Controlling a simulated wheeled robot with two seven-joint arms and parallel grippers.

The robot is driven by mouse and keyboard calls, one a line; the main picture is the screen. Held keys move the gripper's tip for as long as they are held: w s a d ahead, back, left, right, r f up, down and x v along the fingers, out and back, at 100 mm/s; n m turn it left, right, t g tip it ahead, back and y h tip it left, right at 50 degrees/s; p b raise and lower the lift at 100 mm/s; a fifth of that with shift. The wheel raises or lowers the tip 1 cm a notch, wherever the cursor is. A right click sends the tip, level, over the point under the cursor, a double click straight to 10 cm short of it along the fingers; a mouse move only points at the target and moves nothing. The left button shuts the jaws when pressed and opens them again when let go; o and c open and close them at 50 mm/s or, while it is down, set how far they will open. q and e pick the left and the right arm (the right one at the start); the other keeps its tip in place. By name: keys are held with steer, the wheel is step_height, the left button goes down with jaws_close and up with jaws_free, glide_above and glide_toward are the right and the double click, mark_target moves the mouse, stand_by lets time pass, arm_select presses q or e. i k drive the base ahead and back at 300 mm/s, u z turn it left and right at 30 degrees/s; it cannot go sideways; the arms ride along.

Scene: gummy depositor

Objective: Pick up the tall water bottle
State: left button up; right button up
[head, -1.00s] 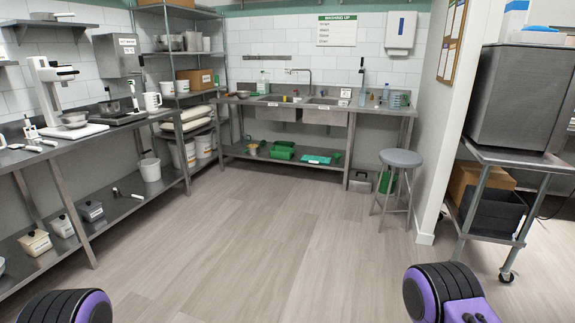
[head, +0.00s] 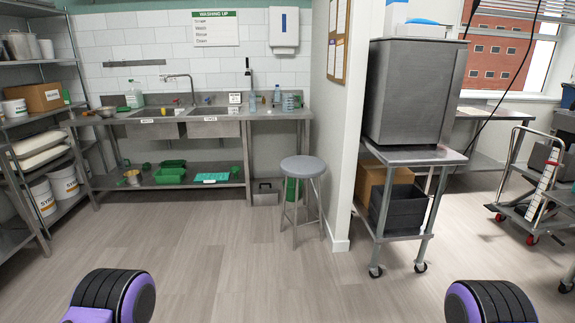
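The other bottle (head: 277,97) is a little further right, next to a patterned blue-green container (head: 288,102). Both are far off and small, so I cannot tell for sure which is the tall water bottle. Only purple and black parts of my arms show at the bottom edge. Neither gripper is in view, and both are far from the counter.
A grey round stool (head: 302,168) stands in front of the counter's right end. A wall edge (head: 341,150) and a wheeled steel cart (head: 408,155) are to its right. Shelving (head: 30,118) stands at the left. The wooden floor (head: 210,260) between is clear.

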mark_target(253, 96)
steer(key=u, duration=0.1)
steer(key=i, duration=1.95)
steer(key=u, duration=0.5)
steer(key=i, duration=2.1)
steer(key=u, duration=0.15)
